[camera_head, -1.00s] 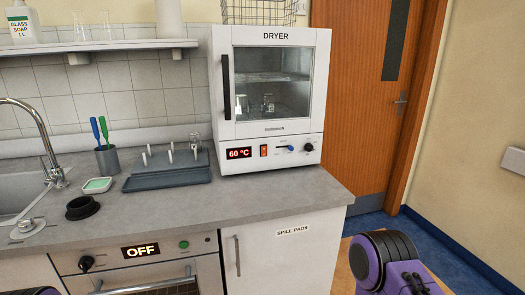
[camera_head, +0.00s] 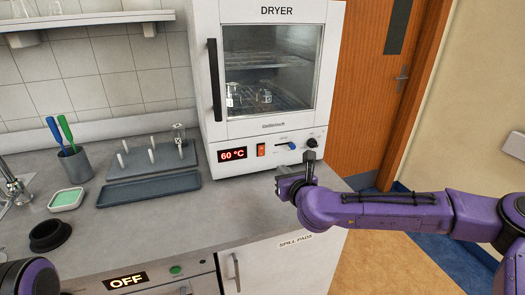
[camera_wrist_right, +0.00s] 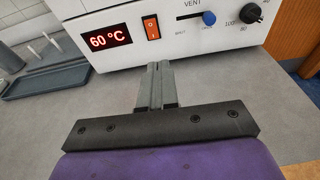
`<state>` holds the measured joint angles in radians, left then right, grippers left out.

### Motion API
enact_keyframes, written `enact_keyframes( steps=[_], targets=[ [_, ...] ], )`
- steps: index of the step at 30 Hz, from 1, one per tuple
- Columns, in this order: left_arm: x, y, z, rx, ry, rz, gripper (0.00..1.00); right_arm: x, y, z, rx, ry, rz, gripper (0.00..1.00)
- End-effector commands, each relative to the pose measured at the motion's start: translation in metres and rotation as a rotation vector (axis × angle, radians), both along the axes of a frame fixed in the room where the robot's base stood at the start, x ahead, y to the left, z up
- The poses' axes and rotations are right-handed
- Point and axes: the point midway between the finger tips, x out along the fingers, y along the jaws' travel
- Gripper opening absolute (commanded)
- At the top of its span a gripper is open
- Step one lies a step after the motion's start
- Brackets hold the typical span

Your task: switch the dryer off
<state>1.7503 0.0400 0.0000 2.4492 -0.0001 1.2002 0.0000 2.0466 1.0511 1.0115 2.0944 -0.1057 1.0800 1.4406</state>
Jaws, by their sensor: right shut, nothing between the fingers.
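The white dryer (camera_head: 262,80) stands on the grey counter with its door shut and glassware inside. Its display (camera_head: 232,155) reads 60 °C in red. The orange-red power switch (camera_head: 261,150) sits right of the display; it also shows in the right wrist view (camera_wrist_right: 151,28). My right gripper (camera_head: 310,160) is shut and empty, in front of the dryer's lower right panel. In the right wrist view its fingertips (camera_wrist_right: 160,65) point at the panel just below the switch, apart from it. Part of my left arm shows at the lower left; its gripper is out of the picture.
A blue vent slider (camera_wrist_right: 208,18) and a black dial (camera_wrist_right: 250,13) sit right of the switch. A peg rack (camera_head: 152,160) and grey tray (camera_head: 148,189) stand left of the dryer. The oven below the counter (camera_head: 125,281) reads OFF. The counter before the dryer is clear.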

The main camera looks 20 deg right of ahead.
Motion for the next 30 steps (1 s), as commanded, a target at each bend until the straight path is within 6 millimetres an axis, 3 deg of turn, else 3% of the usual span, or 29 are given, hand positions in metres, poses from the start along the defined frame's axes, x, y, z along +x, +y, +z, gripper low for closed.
enact_keyframes(
  steps=[4,8,21,24,30],
  targets=[
    [-0.001,0.0,0.0,0.0,0.002,0.0,0.43,0.004,0.011,-0.001,-0.002,0.001,0.019,0.0],
    [-0.001,0.0,0.005,0.0,0.002,0.0,0.43,0.02,0.014,-0.005,-0.005,0.008,0.021,0.0],
    [0.0,0.0,0.036,0.0,0.001,0.0,0.43,0.111,0.013,-0.026,-0.006,0.014,0.016,0.0],
    [0.0,0.0,0.046,0.0,0.001,0.0,0.43,0.129,0.015,-0.022,-0.006,0.012,0.018,0.0],
    [0.001,0.0,0.052,0.0,0.001,0.0,0.43,0.147,0.014,-0.023,-0.005,0.012,0.016,0.0]
  ],
)
